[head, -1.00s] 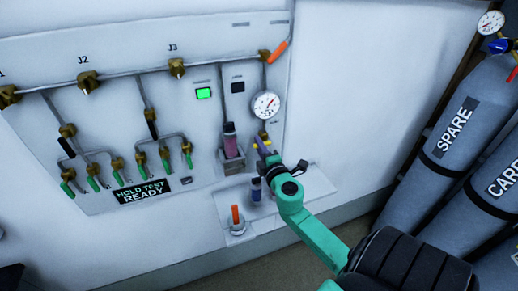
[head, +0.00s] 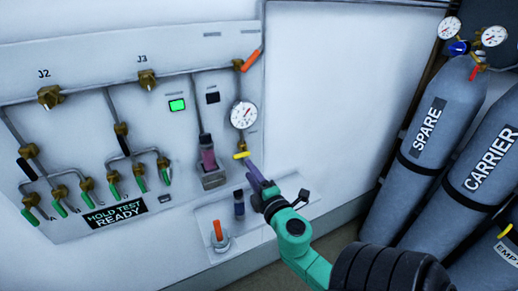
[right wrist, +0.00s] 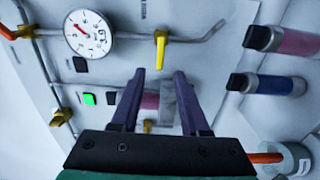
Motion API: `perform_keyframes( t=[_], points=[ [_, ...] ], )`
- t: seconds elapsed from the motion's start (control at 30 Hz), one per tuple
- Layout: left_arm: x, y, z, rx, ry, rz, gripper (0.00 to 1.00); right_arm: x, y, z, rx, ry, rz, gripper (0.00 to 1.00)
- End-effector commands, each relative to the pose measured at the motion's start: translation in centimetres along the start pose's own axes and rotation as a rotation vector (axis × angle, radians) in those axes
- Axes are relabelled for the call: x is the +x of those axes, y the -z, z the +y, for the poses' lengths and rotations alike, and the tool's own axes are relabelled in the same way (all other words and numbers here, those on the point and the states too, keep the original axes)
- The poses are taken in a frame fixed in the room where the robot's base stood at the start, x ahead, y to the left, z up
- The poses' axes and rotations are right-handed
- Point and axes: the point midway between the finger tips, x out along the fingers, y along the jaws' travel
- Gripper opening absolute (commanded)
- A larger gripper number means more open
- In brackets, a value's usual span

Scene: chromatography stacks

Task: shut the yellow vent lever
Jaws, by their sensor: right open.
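The yellow vent lever (head: 241,155) is on the vertical pipe below the round gauge, and it lies crosswise to that pipe. In the right wrist view the lever (right wrist: 160,50) juts from the pipe toward my fingers. My right gripper (head: 251,172) is open and empty, just below and in front of the lever in the head view. In the right wrist view its two purple fingers (right wrist: 158,74) are apart, with the lever's end lined up between the tips. I cannot tell whether they touch it. My left gripper is out of view.
The gauge (head: 243,115) is just above the lever. A pink-filled tube (head: 208,158) in a holder is left of it. Below, a shelf carries a dark vial (head: 239,204) and an orange-handled part (head: 218,231). Gas cylinders (head: 432,140) stand at the right.

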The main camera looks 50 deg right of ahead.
Motion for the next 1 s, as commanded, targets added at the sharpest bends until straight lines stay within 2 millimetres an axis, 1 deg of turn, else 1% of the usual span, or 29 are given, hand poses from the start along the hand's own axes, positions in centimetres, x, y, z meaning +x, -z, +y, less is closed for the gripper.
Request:
perform_keyframes(
  t=[0.03,0.1,0.2,0.27,0.43,0.83,0.87,0.93,0.97,1.0],
  points=[
    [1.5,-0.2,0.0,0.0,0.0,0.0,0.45,-1.5,0.0,-1.0,0.003,0.004,-0.001,0.45],
    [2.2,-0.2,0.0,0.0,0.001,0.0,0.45,-3.2,-0.1,-0.8,-0.001,0.003,-0.003,0.45],
    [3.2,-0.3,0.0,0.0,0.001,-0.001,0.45,-4.8,-0.1,-0.7,0.002,0.001,-0.001,0.45],
    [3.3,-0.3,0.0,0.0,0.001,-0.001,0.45,-5.4,-0.1,-0.4,0.002,0.001,-0.001,0.45],
    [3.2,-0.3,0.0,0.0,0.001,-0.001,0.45,-5.7,0.0,0.0,-0.001,-0.001,0.001,0.45],
    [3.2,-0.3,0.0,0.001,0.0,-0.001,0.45,-5.6,0.0,0.0,0.0,0.0,0.001,0.45],
    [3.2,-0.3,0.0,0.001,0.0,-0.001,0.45,-5.6,0.0,-0.2,0.003,0.003,0.0,0.45],
    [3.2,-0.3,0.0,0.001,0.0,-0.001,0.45,-5.3,-0.3,-1.6,0.026,0.03,-0.004,0.45],
    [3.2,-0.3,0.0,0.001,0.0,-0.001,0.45,-5.1,-0.5,-2.8,0.046,0.053,-0.008,0.45],
    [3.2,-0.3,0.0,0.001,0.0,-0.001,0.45,-4.8,-0.8,-5.0,0.082,0.096,-0.016,0.45]
  ],
)
